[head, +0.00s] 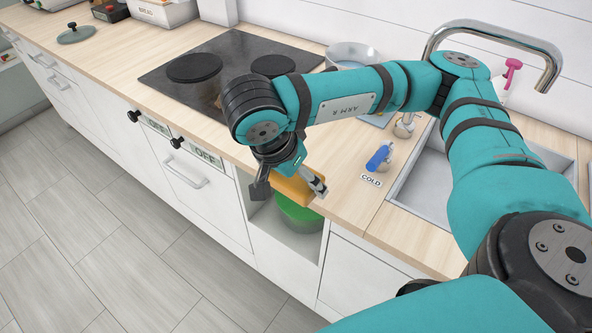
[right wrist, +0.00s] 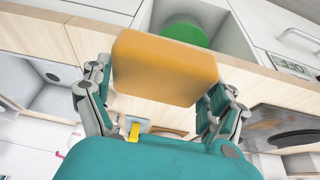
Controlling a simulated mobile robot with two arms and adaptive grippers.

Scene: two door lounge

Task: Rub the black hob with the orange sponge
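The orange sponge (head: 290,190) is held between the fingers of my right gripper (head: 288,187), near the front edge of the counter. In the right wrist view the sponge (right wrist: 165,68) fills the space between the two fingers, which press on its sides. The black hob (head: 236,62) lies in the countertop behind and left of the gripper, with round dark plates on it. My right arm hides its front right part. A corner of the hob (right wrist: 262,116) shows at the right of the right wrist view. My left gripper is not in view.
A pot (head: 352,53) stands right of the hob. The sink (head: 428,180) with its tall tap (head: 505,35) and a blue-handled COLD control (head: 379,157) are at the right. A green object (head: 298,213) sits in an open compartment below the counter. Counter left of the hob is mostly clear.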

